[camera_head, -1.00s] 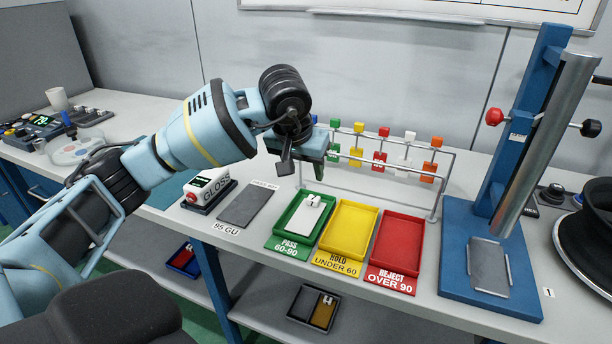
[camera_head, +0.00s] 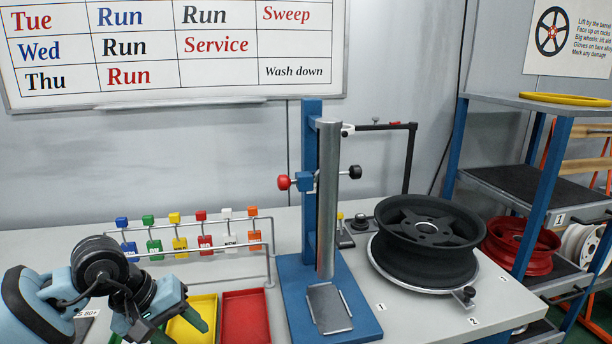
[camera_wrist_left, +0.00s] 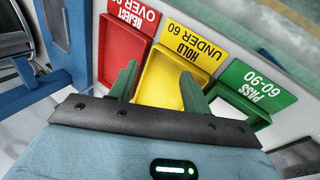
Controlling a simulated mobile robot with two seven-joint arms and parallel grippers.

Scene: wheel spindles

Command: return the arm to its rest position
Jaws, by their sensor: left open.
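My left arm comes in from the lower left of the head view. Its gripper (camera_head: 176,328) is over the trays, near the yellow tray (camera_head: 205,309). In the left wrist view the two green fingers stand apart around empty space, so the gripper (camera_wrist_left: 160,86) is open with nothing between them. The yellow HOLD tray (camera_wrist_left: 183,57) lies below and looks empty. The red REJECT tray (camera_wrist_left: 115,55) beside it is empty too. The green PASS tray (camera_wrist_left: 262,117) holds a pale plate (camera_wrist_left: 227,109), partly hidden by the gripper. My right gripper is not in view.
A rail with hanging coloured tags (camera_head: 231,241) stands behind the trays. A blue stand (camera_head: 311,180) with a metal column is to their right. A dark wheel (camera_head: 428,232) sits on a round turntable further right. A shelf rack (camera_head: 550,187) holds more wheels.

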